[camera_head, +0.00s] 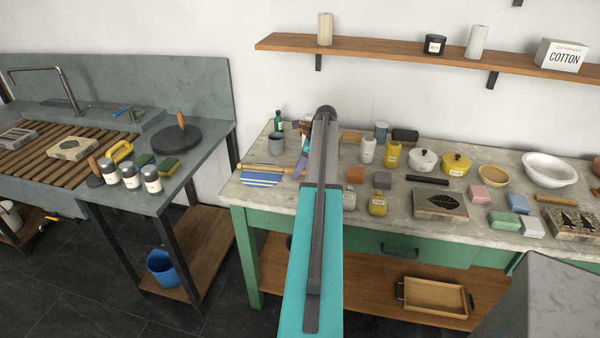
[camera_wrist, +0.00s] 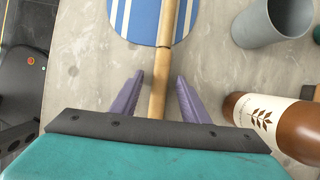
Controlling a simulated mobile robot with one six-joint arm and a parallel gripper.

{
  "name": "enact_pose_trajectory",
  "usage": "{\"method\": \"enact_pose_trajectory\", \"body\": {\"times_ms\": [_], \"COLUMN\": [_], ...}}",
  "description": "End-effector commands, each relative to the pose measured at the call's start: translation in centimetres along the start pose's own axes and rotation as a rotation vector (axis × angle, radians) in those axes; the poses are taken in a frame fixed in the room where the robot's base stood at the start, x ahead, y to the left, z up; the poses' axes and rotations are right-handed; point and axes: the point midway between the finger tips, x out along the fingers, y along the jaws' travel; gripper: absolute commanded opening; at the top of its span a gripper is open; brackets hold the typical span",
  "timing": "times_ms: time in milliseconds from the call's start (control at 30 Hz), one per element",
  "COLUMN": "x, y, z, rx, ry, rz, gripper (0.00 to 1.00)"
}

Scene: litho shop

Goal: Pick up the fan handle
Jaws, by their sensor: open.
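The fan (camera_wrist: 143,18) has a blue and white striped paddle and a light wooden handle (camera_wrist: 157,98). It lies on the worktop at the top of the wrist view. In the head view the paddle (camera_head: 262,181) and handle (camera_head: 279,169) are near the table's left end. My gripper (camera_wrist: 160,77) is open, with its two purple fingers on either side of the handle, and a gap shows on both sides. In the head view a purple finger (camera_head: 300,166) shows beside my arm, by the handle's right end. The handle's near end is hidden behind my gripper body.
A brown bottle (camera_wrist: 285,125) with a leaf label lies or stands close to my right finger. A grey cup (camera_wrist: 272,24) stands beyond it, also in the head view (camera_head: 276,146). Several jars, pots and blocks fill the table (camera_head: 248,205) to the right.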

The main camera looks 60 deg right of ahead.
Motion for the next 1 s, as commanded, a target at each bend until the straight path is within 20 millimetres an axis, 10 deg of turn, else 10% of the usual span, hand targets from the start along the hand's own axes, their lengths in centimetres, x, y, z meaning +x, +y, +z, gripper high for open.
{"method": "enact_pose_trajectory", "body": {"times_ms": [267, 1000], "x": [0.0, -2.6], "y": [0.0, -0.1], "z": [0.0, 1.2], "rx": [-0.001, -0.001], "ry": [0.000, 0.000], "rz": [0.000, -0.002], "gripper": [0.00, 0.00]}}
